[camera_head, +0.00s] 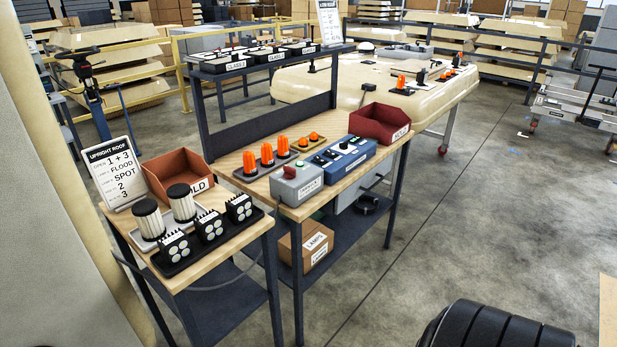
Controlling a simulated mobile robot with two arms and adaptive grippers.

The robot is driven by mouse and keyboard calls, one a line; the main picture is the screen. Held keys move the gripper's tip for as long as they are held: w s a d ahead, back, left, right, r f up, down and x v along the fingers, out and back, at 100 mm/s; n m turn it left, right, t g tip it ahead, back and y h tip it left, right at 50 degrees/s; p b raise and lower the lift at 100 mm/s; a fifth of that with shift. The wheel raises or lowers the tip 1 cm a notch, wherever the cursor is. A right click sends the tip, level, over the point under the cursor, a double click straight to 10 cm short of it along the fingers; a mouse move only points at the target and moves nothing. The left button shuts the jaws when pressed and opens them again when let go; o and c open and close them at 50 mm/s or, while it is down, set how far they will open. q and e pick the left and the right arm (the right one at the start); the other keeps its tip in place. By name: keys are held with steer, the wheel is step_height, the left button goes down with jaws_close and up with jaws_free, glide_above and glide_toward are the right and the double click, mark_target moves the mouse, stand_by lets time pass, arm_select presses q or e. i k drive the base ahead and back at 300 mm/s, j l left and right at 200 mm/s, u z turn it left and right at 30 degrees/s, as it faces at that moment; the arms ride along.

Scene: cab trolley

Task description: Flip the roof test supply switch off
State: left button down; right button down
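A grey box (298,185) stands at the front left of the wooden bench top. It has a white label, too small to read surely, and a red part on top that looks like a switch (289,172); its position cannot be told. A cable runs from the box. To its right is a blue box (348,158) with knobs and a white label. I cannot tell for certain which box is the roof test supply. Neither of my grippers is in view.
A lower table on the left holds lamps, a sign (110,172) and a brown bin (176,172). Orange beacons (267,155) and a red bin (380,122) share the bench. A cream roof shell (330,84) stands behind. Floor (470,220) to the right is clear.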

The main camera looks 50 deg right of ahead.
mark_target(291, 172)
steer(key=l+z, duration=0.1)
steer(key=z, duration=1.35)
steer(key=i+j, duration=0.05)
